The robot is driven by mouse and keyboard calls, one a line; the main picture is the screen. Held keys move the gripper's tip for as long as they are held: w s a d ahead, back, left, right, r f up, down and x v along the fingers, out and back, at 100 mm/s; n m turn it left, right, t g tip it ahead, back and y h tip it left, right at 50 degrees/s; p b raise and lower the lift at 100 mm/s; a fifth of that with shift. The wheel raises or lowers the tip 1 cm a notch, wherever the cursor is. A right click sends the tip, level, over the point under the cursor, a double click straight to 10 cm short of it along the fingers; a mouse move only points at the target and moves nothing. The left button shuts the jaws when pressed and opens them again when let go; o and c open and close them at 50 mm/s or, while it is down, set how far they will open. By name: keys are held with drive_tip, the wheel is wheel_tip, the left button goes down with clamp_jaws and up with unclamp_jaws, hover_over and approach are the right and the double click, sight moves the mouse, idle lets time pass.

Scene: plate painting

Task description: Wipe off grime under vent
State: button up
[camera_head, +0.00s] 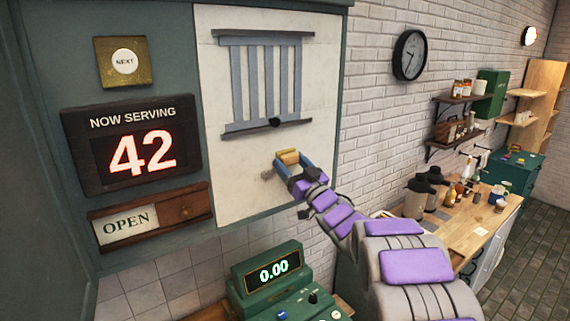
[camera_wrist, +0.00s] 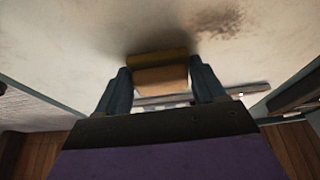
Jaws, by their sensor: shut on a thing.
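My gripper (camera_head: 292,164) is shut on a yellow-tan sponge (camera_head: 287,157) in front of the white panel (camera_head: 225,170). In the wrist view, the sponge (camera_wrist: 160,75) sits between the two blue fingers of my gripper (camera_wrist: 160,82). The grey slatted vent (camera_head: 266,82) is higher on the panel, above the gripper. A brown grime smudge (camera_wrist: 218,22) shows on the panel in the wrist view, up and right of the sponge. In the head view a faint dark patch of grime (camera_head: 267,174) lies just left of the fingers. I cannot tell whether the sponge touches the panel.
A "NOW SERVING" display (camera_head: 133,145) and an OPEN sign (camera_head: 150,217) are left of the panel. A green register (camera_head: 270,285) stands below. A wall clock (camera_head: 409,55), shelves and a cluttered wooden counter (camera_head: 490,222) are to the right.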

drive_tip(key=shift+w+d, duration=0.35)
drive_tip(key=shift+d, duration=0.2)
drive_tip(key=shift+s+d+f, duration=0.1)
drive_tip(key=shift+s+d, duration=0.1)
drive_tip(key=shift+s, duration=0.25)
drive_tip(key=shift+s+d, duration=0.45)
drive_tip(key=shift+s, duration=0.25)
drive_tip(key=shift+s+d, duration=0.45)
drive_tip(key=shift+s, duration=0.25)
drive_tip(key=shift+s+d, duration=0.45)
drive_tip(key=shift+s, duration=0.25)
drive_tip(key=shift+s+d, duration=0.45)
drive_tip(key=shift+s, duration=0.2)
drive_tip(key=shift+s+d, duration=0.4)
drive_tip(key=shift+s, duration=0.2)
